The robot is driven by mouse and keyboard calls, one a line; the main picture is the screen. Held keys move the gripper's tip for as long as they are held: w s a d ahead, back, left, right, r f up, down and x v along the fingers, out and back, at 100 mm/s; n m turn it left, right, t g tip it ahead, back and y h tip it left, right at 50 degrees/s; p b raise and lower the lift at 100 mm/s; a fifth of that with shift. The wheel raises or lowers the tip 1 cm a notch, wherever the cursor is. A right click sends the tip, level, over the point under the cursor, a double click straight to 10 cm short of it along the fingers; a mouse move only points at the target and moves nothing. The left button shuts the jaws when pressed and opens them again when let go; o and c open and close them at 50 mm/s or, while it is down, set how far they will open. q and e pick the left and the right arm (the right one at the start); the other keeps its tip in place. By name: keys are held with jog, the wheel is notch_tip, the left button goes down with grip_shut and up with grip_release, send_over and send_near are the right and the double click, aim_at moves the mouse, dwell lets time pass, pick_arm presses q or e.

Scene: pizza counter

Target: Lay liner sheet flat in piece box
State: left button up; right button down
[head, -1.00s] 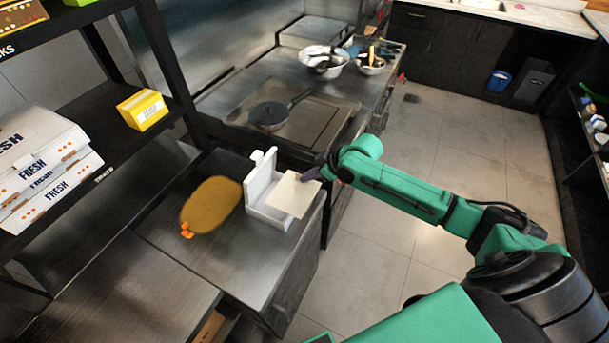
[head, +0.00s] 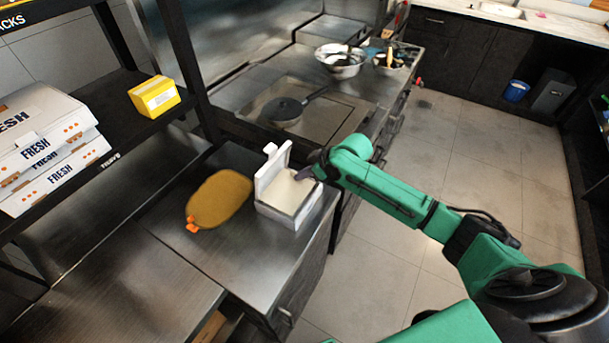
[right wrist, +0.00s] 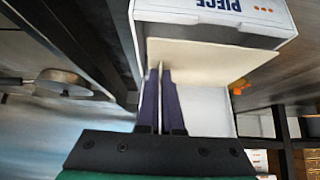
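The white piece box (head: 275,214) stands on the steel counter in the head view, its lid (head: 270,166) raised at the back left. In the right wrist view its wall (right wrist: 180,12) reads "PIECE". The cream liner sheet (head: 287,193) lies within the box's opening in the head view; the wrist view also shows the sheet (right wrist: 210,57) spanning the opening. Whether it touches the box floor is hard to tell. My right gripper (head: 304,174) is at the box's right edge, its purple fingers (right wrist: 160,80) closed on the sheet's edge. My left gripper is out of view.
A brown oval board (head: 219,199) with an orange end lies left of the box. A pan (head: 283,111) sits on the stove behind. A shelf at left holds pizza boxes (head: 45,150) and a yellow box (head: 154,96). The front counter is bare.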

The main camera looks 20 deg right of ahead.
aim_at(307, 182)
jog(key=shift+d, duration=0.1)
jog(key=shift+f, duration=0.1)
jog(key=shift+f+b, duration=1.5)
jog(key=shift+f, duration=0.8)
jog(key=c, duration=1)
grip_release()
jog(key=shift+c, duration=0.4)
jog(key=shift+r, duration=0.1)
